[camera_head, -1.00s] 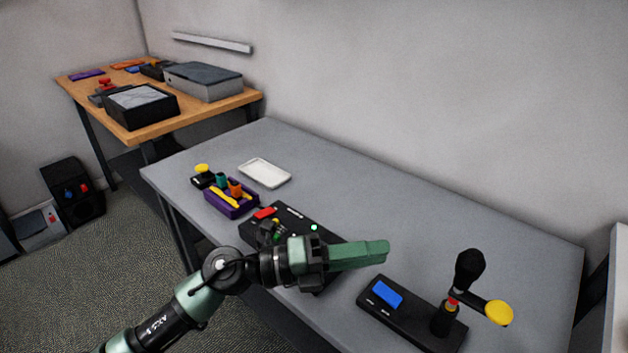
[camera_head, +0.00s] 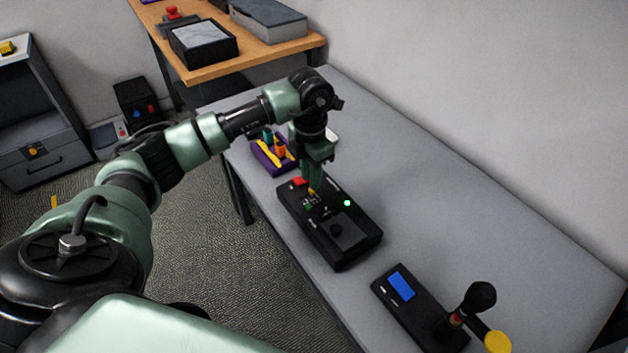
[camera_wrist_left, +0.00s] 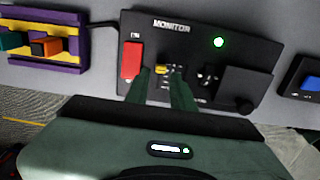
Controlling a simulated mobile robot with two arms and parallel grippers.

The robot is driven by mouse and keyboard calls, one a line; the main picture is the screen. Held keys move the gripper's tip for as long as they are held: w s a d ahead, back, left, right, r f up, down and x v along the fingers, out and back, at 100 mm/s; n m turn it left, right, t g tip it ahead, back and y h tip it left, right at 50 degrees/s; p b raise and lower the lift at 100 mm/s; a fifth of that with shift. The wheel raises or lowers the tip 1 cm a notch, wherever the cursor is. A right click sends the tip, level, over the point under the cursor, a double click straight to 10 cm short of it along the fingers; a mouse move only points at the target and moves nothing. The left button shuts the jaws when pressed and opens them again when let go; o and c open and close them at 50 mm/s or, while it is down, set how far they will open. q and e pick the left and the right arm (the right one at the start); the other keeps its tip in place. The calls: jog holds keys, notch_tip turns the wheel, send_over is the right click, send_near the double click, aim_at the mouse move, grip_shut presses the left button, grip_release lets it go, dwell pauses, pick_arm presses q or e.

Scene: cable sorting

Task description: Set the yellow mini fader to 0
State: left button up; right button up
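The black panel marked MONITOR (camera_head: 352,247) lies on the grey table, and it also shows in the wrist view (camera_wrist_left: 190,48). The yellow mini fader (camera_head: 312,191) is a small yellow cap on this panel. In the wrist view the yellow cap (camera_wrist_left: 161,70) lies between my two green fingertips. My left gripper (camera_head: 314,184) points down at the panel, and in the wrist view its fingers (camera_wrist_left: 162,78) are apart. I cannot tell whether they touch the cap. The fader's slot and scale are mostly hidden. My right gripper is not in view.
A red switch (camera_wrist_left: 132,60) sits left of the fader, and a green light (camera_wrist_left: 219,42) is lit. A purple holder (camera_head: 270,161) stands behind the panel. The table's right side is clear.

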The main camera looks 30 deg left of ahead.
pick_arm(q)
jog(key=shift+f, duration=1.7)
jog(key=shift+w, duration=0.1)
grip_shut()
jog(key=shift+r, duration=0.1)
